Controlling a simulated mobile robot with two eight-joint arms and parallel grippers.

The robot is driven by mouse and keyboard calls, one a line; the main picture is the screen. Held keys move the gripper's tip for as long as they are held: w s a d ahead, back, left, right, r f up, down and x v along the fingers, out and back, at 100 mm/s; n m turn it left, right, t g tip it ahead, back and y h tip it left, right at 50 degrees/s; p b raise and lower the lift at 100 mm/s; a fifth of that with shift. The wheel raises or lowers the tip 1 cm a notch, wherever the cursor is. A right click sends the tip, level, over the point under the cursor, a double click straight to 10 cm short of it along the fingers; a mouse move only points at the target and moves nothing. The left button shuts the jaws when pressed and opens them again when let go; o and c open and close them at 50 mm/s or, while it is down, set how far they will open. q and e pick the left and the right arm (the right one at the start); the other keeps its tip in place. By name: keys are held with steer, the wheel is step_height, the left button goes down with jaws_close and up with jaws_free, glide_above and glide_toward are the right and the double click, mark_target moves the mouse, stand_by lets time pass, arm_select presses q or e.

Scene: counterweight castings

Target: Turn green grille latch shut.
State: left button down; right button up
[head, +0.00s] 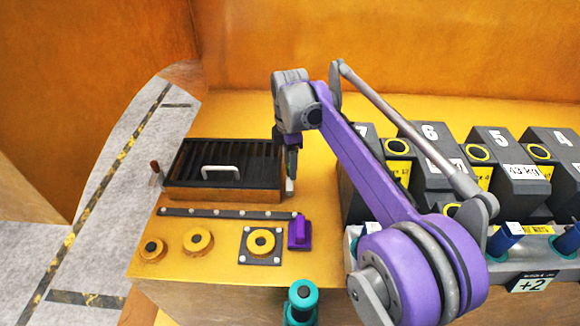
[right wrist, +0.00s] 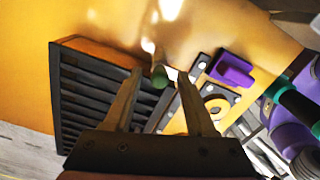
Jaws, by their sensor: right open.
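The black slatted grille (head: 240,155) with a pale handle (head: 221,171) sits in an orange frame on the yellow surface. In the right wrist view the grille (right wrist: 90,100) fills the left side. The green latch (right wrist: 160,79) is a small rounded knob beside the grille's edge, between my fingertips in that view. My right gripper (right wrist: 160,76) is open, with one finger on each side of the knob; I cannot tell whether they touch it. In the head view my right gripper (head: 290,168) points down at the grille's right end and hides the green knob. My left gripper is not in view.
A red-brown knob (head: 155,167) stands at the grille's left end. In front lie a dark bar (head: 230,213), yellow rings (head: 198,241) and a purple block (head: 300,233). Numbered black weights (head: 505,150) stand right, partly behind my arm. A teal-topped post (head: 302,295) stands at the front.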

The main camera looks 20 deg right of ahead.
steer(key=shift+f, duration=0.45)
steer(key=shift+c, duration=0.3)
jaws_close()
